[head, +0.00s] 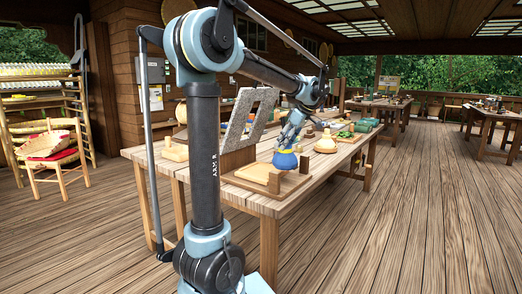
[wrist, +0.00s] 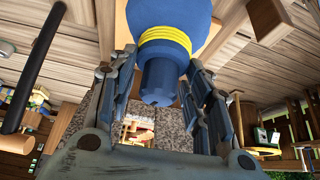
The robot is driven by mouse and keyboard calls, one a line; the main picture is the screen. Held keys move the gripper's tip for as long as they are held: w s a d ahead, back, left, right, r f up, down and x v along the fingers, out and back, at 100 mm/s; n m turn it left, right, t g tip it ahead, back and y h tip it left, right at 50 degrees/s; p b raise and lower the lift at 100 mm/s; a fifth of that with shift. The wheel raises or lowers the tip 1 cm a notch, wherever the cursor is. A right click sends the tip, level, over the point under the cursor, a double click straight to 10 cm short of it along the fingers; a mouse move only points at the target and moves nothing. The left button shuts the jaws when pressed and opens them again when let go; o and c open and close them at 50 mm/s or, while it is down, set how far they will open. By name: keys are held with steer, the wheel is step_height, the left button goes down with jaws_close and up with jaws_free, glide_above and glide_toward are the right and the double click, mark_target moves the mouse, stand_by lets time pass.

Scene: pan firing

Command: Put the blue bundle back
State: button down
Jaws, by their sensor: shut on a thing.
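The blue bundle (head: 285,160) has a yellow band round its neck, just below my gripper (head: 290,138) in the head view. In the wrist view the bundle (wrist: 170,12) fills the top middle, and its narrow neck sits between the two fingers of my gripper (wrist: 160,95). The fingers are shut on that neck. In the head view the bundle is at the back right of a low wooden board (head: 250,183) on the table (head: 265,205). I cannot tell whether its underside touches anything.
A grey speckled slab (head: 237,122) with a slot leans on a wooden stand left of the bundle. A pale bundle (head: 326,144) stands to the right, with green things (head: 346,136) behind it. Another pale bundle (head: 174,150) is at the left. The table's front right corner is bare.

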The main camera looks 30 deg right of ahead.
steer(key=w+a+f, duration=0.3)
steer(key=w+a, duration=0.2)
steer(key=w, duration=0.5)
steer(key=shift+f, duration=0.25)
steer(key=shift+a, duration=0.1)
steer(key=c, duration=0.8)
jaws_free()
steer(key=shift+f, duration=0.1)
steer(key=shift+c, duration=0.2)
steer(key=v, duration=1.2)
